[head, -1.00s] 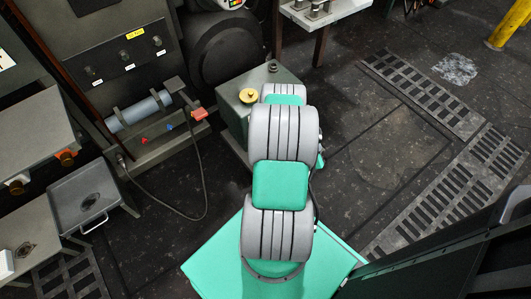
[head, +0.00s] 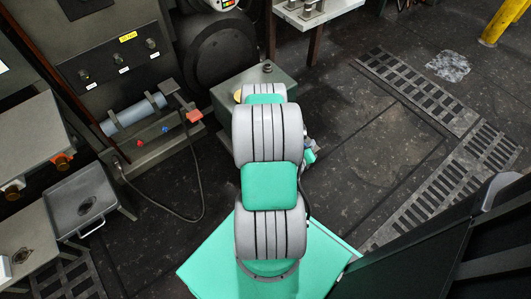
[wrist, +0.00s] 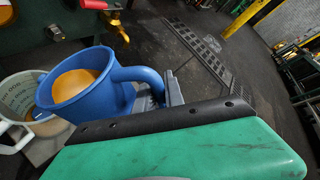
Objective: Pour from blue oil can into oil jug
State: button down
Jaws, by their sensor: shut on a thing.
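The blue oil can (wrist: 112,100) is an open blue vessel with a looped handle and orange-yellow oil (wrist: 75,84) inside. My gripper (wrist: 165,95) is shut on its handle, at the can's right side in the wrist view. The oil jug (wrist: 20,98) is a pale, see-through vessel with printed marks and a white handle. It stands just left of the can in the wrist view and is partly hidden by it. I cannot tell whether the can touches the jug. In the head view my arm hides the can, the jug and the gripper's fingers.
A grey-green box (head: 222,98) with a mostly hidden yellow cap stands beyond my arm. A panel with knobs (head: 118,62) and a bench with a grey-blue cylinder (head: 135,112) are to the left. A metal tray (head: 85,200) is nearer. Open floor (head: 385,150) lies right.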

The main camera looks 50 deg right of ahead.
jog(key=shift+w+r, duration=0.2)
jog(key=shift+r, duration=0.2)
jog(key=shift+w+a+r+n+g+h, duration=0.1)
jog(key=shift+w+r+n+g+h, duration=0.15)
jog(key=shift+r, duration=0.2)
jog(key=shift+w+a+r+n+g+h, duration=0.1)
jog(key=shift+w+r+n+g, duration=0.05)
jog(key=shift+w+r+n, duration=0.2)
dwell(1.3)
